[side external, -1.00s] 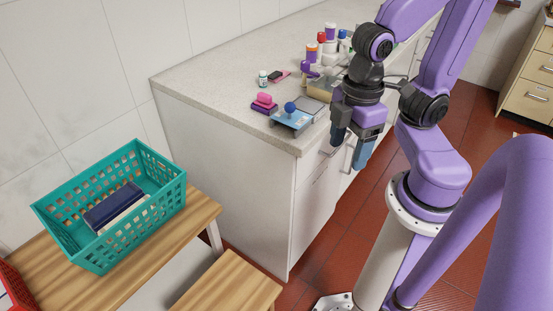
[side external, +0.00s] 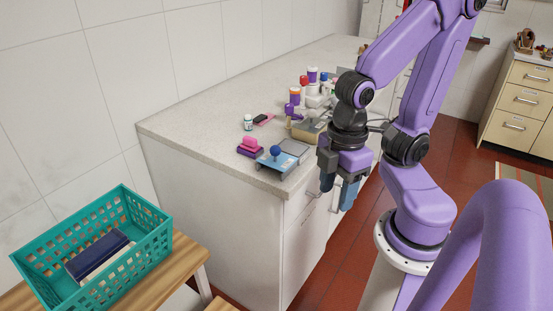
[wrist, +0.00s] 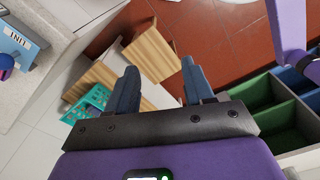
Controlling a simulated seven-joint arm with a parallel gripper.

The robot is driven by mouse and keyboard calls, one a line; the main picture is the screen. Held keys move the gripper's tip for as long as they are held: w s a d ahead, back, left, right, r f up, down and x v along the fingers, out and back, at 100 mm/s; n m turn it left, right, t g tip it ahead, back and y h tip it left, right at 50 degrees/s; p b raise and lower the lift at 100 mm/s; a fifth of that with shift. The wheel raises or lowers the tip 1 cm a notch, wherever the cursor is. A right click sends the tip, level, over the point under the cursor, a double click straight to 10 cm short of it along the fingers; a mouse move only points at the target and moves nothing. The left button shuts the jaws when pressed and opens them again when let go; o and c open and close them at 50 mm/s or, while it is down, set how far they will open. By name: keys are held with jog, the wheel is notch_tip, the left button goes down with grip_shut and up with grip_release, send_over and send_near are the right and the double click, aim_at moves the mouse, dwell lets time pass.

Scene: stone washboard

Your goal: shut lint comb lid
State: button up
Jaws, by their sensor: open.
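A light blue flat piece with a dark blue ball knob (side external: 276,151) lies near the front corner of the counter. Its label in the wrist view (wrist: 16,38) is partly cut off and reads roughly "LINT". A grey flat panel (side external: 293,147) adjoins it at the back; I cannot tell if this is the lid or how far open it stands. My gripper (side external: 338,188) is open and empty, pointing down past the counter's front edge, to the right of the blue piece and apart from it. Its fingers also show in the wrist view (wrist: 158,72), over floor and furniture.
A pink and purple block (side external: 250,148) sits left of the blue piece. A small white bottle (side external: 248,122), a tan box (side external: 308,131) and several bottles stand farther back. A teal basket (side external: 150,262) is on a wooden bench.

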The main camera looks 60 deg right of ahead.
jog(key=shift+w+f, duration=0.1)
jog(key=shift+w, duration=0.1)
jog(key=c, duration=0.5)
jog(key=w+f+n+h, duration=0.1)
jog(key=w+h, duration=0.2)
jog(key=w+f+n+h, duration=0.1)
jog(key=w+h, duration=0.2)
jog(key=w, duration=0.1)
jog(key=w+n+h, duration=0.1)
jog(key=w+h, duration=0.2)
jog(key=w, duration=0.1)
jog(key=shift+w+f+n+t, duration=0.25)
jog(key=shift+f+n+t, duration=0.05)
jog(key=shift+f+n, duration=0.1)
grip_shut()
jog(key=n+t+h, duration=0.2)
jog(key=n+h, duration=0.2)
jog(key=h, duration=0.3)
send_near(273, 152)
jog(key=x, duration=0.7)
jog(key=shift+s, duration=0.1)
